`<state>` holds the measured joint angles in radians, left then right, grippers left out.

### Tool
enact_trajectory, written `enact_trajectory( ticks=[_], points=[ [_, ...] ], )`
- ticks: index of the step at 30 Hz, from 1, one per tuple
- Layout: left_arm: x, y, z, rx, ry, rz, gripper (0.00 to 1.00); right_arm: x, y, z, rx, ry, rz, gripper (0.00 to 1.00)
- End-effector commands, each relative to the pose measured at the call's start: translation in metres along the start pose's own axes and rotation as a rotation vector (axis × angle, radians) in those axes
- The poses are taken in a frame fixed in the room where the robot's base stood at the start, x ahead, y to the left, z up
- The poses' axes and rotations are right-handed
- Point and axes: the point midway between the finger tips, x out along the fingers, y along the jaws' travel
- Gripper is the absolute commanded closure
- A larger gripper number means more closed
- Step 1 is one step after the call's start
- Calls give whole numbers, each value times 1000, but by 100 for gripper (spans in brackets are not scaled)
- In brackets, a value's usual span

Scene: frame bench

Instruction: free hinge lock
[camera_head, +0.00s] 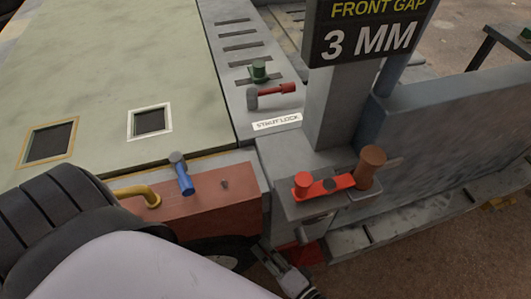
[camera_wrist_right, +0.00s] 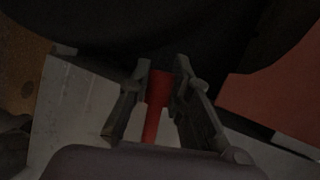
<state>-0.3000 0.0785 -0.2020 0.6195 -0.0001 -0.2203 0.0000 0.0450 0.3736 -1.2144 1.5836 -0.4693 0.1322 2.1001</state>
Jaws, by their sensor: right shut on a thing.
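My right gripper (camera_head: 285,268) is low in the head view, below the grey block that carries the post, and partly hidden. In the dark right wrist view its two fingers (camera_wrist_right: 160,78) are on either side of a red handle (camera_wrist_right: 153,118) and shut on it. A patch of red (camera_head: 312,252) shows beside this gripper in the head view. I cannot tell from its shape whether it is the hinge lock's handle; most of the lock is hidden. My left gripper is not in view.
A blue-handled lever (camera_head: 184,180) and yellow pipe (camera_head: 138,194) stand left. A sign (camera_head: 370,38) reads "FRONT GAP 3 MM".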

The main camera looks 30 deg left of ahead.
Motion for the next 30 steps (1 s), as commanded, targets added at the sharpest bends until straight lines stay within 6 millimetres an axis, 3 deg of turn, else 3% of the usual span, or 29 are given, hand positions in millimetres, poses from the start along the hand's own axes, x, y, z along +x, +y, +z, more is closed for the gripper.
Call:
enact_trajectory(
  ticks=[5,23,30],
  points=[
    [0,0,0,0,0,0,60,0,0,0,0,0,0,100],
    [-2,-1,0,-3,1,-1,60,0,1,0,-10,3,6,100],
    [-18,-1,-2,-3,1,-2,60,1,14,-3,-151,29,71,100]
  ],
)
